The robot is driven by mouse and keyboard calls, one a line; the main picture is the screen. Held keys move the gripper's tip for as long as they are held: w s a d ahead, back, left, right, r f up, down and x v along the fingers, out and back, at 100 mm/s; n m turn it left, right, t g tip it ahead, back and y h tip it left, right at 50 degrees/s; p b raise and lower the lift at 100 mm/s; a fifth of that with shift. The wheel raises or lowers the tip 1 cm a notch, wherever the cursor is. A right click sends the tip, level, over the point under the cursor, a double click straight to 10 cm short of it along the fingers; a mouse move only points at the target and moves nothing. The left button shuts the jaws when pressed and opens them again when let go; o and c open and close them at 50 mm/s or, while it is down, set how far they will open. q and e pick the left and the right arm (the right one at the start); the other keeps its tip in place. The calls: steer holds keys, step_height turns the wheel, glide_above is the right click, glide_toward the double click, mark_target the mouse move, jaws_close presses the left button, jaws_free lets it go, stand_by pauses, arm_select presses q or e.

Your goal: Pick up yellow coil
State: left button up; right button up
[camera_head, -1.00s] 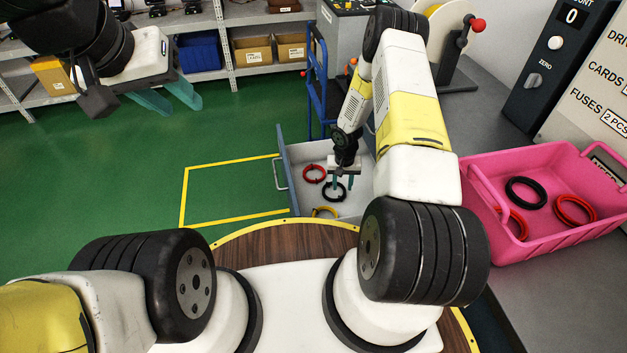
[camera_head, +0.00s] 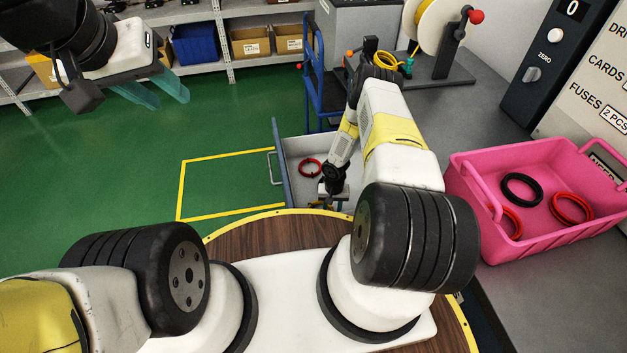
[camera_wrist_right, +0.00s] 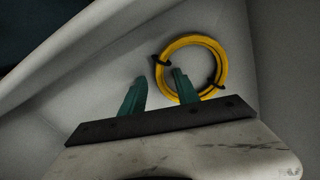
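A yellow coil (camera_wrist_right: 190,41) with black ties lies in a grey-walled corner of the drawer in the right wrist view. My right gripper (camera_wrist_right: 158,78) is open, with its two teal fingers apart. The right finger overlaps the coil's lower left, its tip showing inside the ring; the left finger is outside it. I cannot tell whether they touch. In the head view my right gripper (camera_head: 328,202) is low in the open drawer (camera_head: 310,147), mostly hidden by its wrist, and the coil there is hidden. My left gripper (camera_head: 172,101) is open and empty at upper left.
A red coil (camera_head: 303,172) lies in the drawer. A pink crate (camera_head: 520,245) with red and black coils stands on the grey bench at right. A yellow loop (camera_head: 385,55) shows beside the wire spool (camera_head: 436,20). A blue trolley (camera_head: 318,90) stands behind the drawer.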

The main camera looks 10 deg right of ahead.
jaws_close()
stand_by(0.3)
